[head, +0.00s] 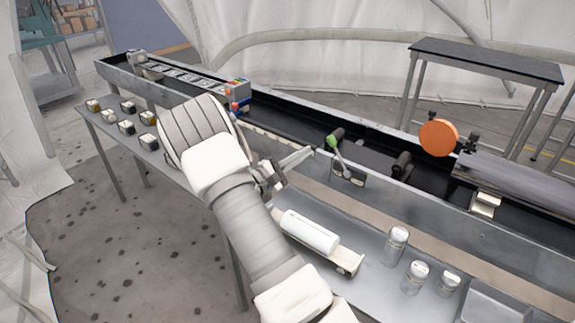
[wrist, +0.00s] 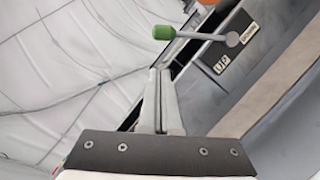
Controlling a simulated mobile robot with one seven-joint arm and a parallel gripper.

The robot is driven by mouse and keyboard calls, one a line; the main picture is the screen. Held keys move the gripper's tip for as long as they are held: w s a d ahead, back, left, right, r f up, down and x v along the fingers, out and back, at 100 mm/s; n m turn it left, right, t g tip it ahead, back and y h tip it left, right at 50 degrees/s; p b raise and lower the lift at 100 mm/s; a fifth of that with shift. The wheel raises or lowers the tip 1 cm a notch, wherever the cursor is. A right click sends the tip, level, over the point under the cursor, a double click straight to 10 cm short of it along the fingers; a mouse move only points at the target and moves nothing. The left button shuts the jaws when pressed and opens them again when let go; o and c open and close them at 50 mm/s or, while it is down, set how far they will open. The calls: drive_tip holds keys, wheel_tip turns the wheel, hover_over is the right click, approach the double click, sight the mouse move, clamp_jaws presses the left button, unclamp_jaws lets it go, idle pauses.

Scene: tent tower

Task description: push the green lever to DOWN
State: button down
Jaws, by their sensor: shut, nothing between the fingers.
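The green lever (head: 333,143) has a green knob on a grey rod. It stands on the side wall of the long trough, with its knob up and slightly left of its pivot. In the wrist view the green knob (wrist: 163,32) is just beyond my fingertips, apart from them. Its rod runs right to a pivot beside a dark label reading UP (wrist: 222,65) and a second label (wrist: 249,33) too small to read surely. My gripper (head: 308,152) is shut and empty, left of the knob; its closed fingers (wrist: 160,74) also show in the wrist view.
An orange disc (head: 438,138) stands right of the lever on the trough (head: 455,215). A white cylinder (head: 309,232) lies on the lower shelf below my gripper. Several jars stand right of it. Small blocks sit on the left shelf. A colourful box (head: 236,90) stands at the trough.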

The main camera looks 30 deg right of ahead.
sight(339, 156)
drive_tip(key=shift+s+d+r, duration=0.35)
drive_tip(key=shift+d, duration=0.2)
drive_tip(key=shift+s+d+r, duration=0.3)
drive_tip(key=shift+d+r, duration=0.05)
drive_tip(key=shift+d, duration=0.2)
drive_tip(key=shift+s+d+r, duration=0.35)
drive_tip(key=shift+d, duration=0.2)
drive_tip(key=shift+s+r+m, duration=0.2)
drive_tip(key=shift+r+m, duration=0.05)
drive_tip(key=shift+m, duration=0.15)
